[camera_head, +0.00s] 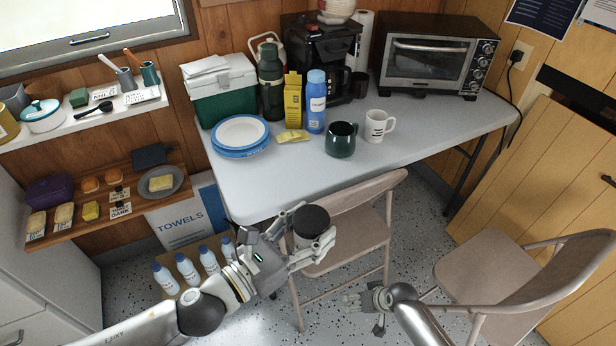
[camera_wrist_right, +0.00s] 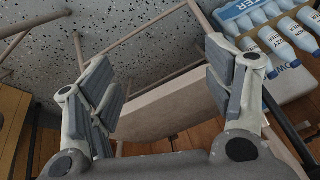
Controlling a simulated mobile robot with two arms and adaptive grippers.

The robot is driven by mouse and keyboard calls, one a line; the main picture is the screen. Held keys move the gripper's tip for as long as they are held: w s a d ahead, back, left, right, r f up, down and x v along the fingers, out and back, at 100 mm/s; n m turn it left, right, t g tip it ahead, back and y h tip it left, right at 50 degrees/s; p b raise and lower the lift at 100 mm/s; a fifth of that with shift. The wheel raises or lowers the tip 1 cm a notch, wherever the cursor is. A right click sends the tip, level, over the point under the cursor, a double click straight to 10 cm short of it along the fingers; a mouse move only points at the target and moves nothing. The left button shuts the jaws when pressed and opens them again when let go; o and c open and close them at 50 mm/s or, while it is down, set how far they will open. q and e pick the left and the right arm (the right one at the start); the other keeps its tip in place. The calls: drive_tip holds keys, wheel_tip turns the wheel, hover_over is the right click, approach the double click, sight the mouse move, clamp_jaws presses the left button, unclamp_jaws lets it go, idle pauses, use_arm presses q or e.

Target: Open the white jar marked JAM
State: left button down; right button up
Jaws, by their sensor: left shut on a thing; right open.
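A jar with a dark round lid (camera_head: 311,220) is in my left gripper (camera_head: 308,243), held in the air in front of the table. The lid faces up and sits on the jar. Little of the pale jar body shows between the fingers, and no JAM marking is visible. My right gripper (camera_head: 364,304) is lower and to the right, over the floor, apart from the jar. In the right wrist view its two fingers (camera_wrist_right: 160,88) are spread with nothing between them.
The table (camera_head: 262,192) carries a green mug (camera_head: 341,140), a white mug (camera_head: 379,126) and a blue bottle (camera_head: 316,102). A folding chair (camera_head: 345,236) is close behind my grippers; another chair (camera_head: 490,265) stands at right. White bottles (camera_head: 187,268) are low at left.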

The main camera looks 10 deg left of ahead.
drive_tip(key=w+a+r+n+y, duration=0.1)
drive_tip(key=w+a+r+n, duration=0.1)
drive_tip(key=w+a+r, duration=0.5)
drive_tip(key=w+a+r+n+y, duration=0.1)
drive_tip(key=w+a+r, duration=0.1)
drive_tip(key=r, duration=0.9)
drive_tip(key=a+r+n+g+y, duration=0.1)
drive_tip(key=a+r+n, duration=0.15)
drive_tip(key=r, duration=0.45)
drive_tip(key=a+r+n+g, duration=0.1)
drive_tip(key=a+r, duration=0.3)
drive_tip(key=r, duration=0.4)
wheel_tip(320, 180, up, 21)
drive_tip(key=n+g+h, duration=0.1)
drive_tip(key=g+h, duration=0.1)
drive_tip(key=h, duration=0.4)
hover_over(308, 218)
drive_tip(key=shift+w+a+f, duration=0.2)
drive_tip(key=shift+w+a, duration=0.1)
drive_tip(key=shift+a, duration=0.05)
drive_tip(key=shift+s+d+r, duration=0.2)
drive_tip(key=shift+s+d+h, duration=0.1)
drive_tip(key=shift+d+h, duration=0.05)
drive_tip(key=shift+h, duration=0.15)
drive_tip(key=shift+f, duration=3.95)
